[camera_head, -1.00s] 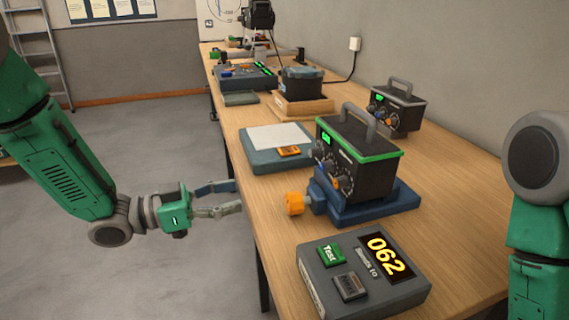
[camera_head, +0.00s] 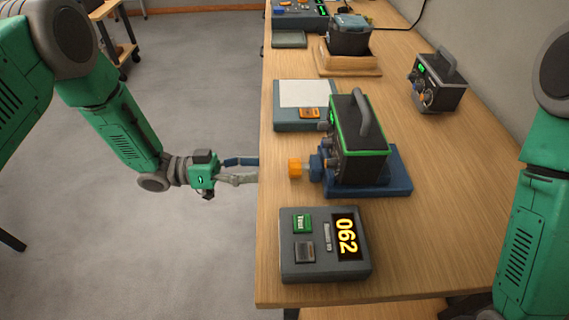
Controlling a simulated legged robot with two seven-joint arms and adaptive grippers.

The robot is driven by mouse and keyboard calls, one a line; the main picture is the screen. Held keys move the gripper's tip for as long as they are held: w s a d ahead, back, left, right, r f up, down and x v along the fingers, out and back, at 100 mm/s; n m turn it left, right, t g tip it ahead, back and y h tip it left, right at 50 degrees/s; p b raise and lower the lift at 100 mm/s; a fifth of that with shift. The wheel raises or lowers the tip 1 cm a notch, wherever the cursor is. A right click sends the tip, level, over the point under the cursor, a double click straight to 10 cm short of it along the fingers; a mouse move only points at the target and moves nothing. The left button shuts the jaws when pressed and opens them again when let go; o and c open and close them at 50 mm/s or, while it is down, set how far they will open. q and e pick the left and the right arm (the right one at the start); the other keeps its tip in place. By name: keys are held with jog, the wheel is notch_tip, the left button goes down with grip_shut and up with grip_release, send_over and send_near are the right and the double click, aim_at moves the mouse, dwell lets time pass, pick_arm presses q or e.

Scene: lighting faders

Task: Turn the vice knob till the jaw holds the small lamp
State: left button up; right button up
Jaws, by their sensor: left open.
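The vice (camera_head: 398,178) is blue and sits on the wooden bench, with its orange knob (camera_head: 295,168) facing left. The small lamp appears to be the black box with green trim and a top handle (camera_head: 358,140), standing upright on the vice. I cannot tell whether the jaw touches it. My left gripper (camera_head: 256,169) is open and empty at the bench's left edge. Its fingers point right at the knob, with a short gap between fingertips and knob. My right gripper is out of view; only my right arm shows at the right edge.
A grey console (camera_head: 326,272) with a green button and a display reading 062 lies in front of the vice. A grey-blue pad with white paper (camera_head: 303,94) lies behind. Another black box (camera_head: 437,82) stands back right. The bench right of the vice is clear.

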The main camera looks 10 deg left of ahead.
aim_at(285, 175)
pick_arm(q)
jog(key=d, duration=0.2)
jog(key=w+d, duration=0.1)
jog(key=d, duration=0.5)
jog(key=shift+w, duration=0.25)
jog(key=shift+a, duration=0.1)
jog(key=c, duration=0.9)
